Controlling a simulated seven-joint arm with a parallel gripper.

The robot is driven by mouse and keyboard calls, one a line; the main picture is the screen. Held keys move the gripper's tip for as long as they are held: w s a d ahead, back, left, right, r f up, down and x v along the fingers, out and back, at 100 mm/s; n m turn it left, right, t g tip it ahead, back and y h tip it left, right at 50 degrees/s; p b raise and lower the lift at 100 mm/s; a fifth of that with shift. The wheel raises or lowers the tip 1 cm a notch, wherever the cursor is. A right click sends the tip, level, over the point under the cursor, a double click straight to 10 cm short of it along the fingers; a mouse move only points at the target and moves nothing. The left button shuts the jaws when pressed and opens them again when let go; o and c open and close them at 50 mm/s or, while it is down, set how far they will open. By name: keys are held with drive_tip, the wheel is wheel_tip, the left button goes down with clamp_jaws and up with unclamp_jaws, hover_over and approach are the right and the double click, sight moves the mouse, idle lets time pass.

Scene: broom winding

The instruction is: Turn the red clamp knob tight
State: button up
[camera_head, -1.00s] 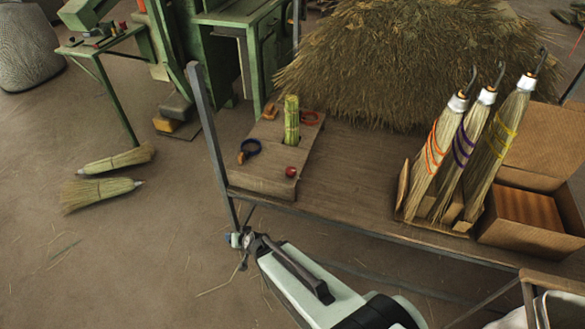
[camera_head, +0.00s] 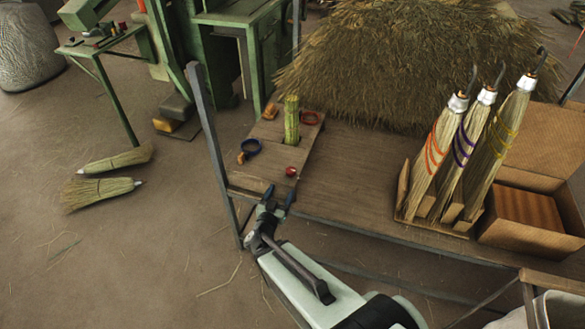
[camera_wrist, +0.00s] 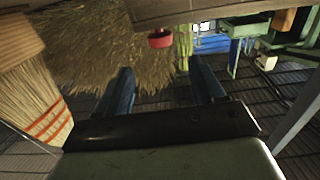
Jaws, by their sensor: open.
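The red clamp knob (camera_head: 291,171) sits on the front part of the wooden block (camera_head: 262,183) at the left end of the bench. It also shows in the wrist view (camera_wrist: 161,39), near the top, beyond my fingertips. A green bundle of broom straw (camera_head: 291,119) stands upright in the block behind the knob. My gripper (camera_head: 278,196) is just in front of the block's front edge, near the knob and apart from it. Its two blue fingers (camera_wrist: 160,80) are spread with nothing between them.
Three bound brooms (camera_head: 465,150) stand at the right beside an open cardboard box (camera_head: 530,210). A large straw pile (camera_head: 390,65) is behind. The bench middle (camera_head: 350,180) is clear.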

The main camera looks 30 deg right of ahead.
sight(292, 167)
drive_tip(key=x, duration=1.3)
drive_tip(key=shift+w+d+f, duration=0.1)
drive_tip(key=shift+w+d, duration=0.05)
drive_tip(key=shift+w, duration=0.05)
drive_tip(key=shift+c, duration=0.2)
drive_tip(key=c, duration=0.9)
